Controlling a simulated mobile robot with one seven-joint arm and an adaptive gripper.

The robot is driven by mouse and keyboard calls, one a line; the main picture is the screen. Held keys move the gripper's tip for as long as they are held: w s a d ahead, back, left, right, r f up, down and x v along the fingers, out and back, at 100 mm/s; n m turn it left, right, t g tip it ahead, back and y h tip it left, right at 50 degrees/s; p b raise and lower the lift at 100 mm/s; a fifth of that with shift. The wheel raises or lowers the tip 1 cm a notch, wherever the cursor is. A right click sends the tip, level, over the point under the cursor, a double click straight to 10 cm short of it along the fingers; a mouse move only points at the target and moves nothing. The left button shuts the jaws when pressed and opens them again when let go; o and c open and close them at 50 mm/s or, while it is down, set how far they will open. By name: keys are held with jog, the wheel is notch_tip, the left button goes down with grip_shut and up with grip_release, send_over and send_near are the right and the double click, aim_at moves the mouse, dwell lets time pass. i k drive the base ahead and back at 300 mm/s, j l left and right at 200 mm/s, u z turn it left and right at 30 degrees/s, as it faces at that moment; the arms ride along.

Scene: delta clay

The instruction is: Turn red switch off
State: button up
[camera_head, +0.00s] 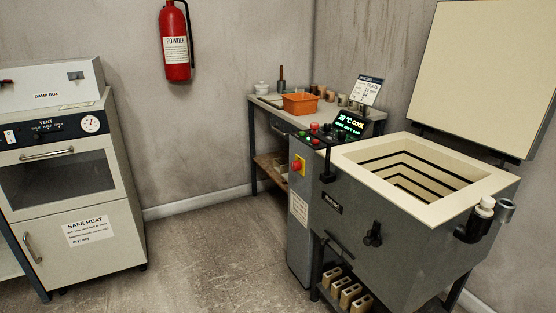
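A red knob on a yellow plate (297,166) sits on the front of the grey control cabinet beside the open kiln (352,228). Its position is too small to read. My gripper is not in view.
The kiln lid (484,72) stands raised at the right. A bench (262,103) with an orange tub (300,103) and jars is in the back corner. A fire extinguisher (175,42) hangs on the wall. The floor (205,250) between oven and kiln is clear.

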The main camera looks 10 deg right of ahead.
aim_at(295, 166)
jog(key=i+j, duration=0.45)
jog(key=i, duration=0.15)
jog(key=i+j, duration=0.95)
jog(key=i, duration=0.25)
